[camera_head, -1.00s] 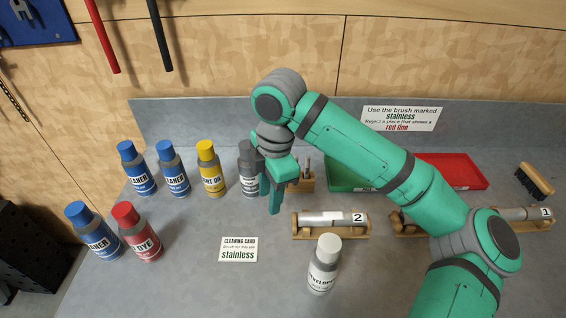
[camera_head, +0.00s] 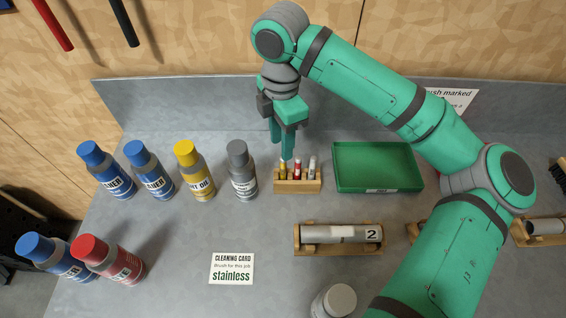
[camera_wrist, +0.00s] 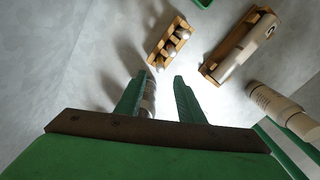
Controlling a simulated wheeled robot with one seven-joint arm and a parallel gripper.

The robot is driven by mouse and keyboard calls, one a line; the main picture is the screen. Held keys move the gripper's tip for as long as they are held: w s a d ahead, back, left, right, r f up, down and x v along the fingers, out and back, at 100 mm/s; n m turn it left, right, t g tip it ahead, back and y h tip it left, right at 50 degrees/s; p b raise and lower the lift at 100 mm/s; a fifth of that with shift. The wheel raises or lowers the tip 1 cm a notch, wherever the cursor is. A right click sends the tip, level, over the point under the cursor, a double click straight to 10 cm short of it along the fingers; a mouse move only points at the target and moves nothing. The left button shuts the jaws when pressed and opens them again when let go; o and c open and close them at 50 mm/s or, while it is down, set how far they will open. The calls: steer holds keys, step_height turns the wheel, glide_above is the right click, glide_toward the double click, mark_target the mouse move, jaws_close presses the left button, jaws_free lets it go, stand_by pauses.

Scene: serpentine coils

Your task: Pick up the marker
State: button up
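A small wooden holder (camera_head: 298,186) stands on the bench with three upright pen-like items: one yellow (camera_head: 283,172), one red (camera_head: 297,168) and one whitish (camera_head: 312,167). No label on them can be read, so I cannot tell which is the marker. My gripper (camera_head: 282,153) points down just above and behind the yellow item's end of the holder. In the wrist view my gripper (camera_wrist: 160,77) has its two green fingers apart, with nothing gripped. The holder (camera_wrist: 154,60) shows there beyond the fingertips, its items seen from above.
A grey-capped bottle (camera_head: 242,172) stands close left of the holder, with a yellow-capped bottle (camera_head: 195,172) and blue-capped bottles further left. A green tray (camera_head: 376,188) lies to the right. A wooden cradle with cylinder 2 (camera_head: 340,235) is in front.

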mark_target(283, 164)
step_height(283, 164, down, 9)
steer(key=shift+w+d+f, duration=0.1)
steer(key=shift+d, duration=0.05)
stand_by(0.4)
steer(key=shift+c, duration=0.3)
jaws_close()
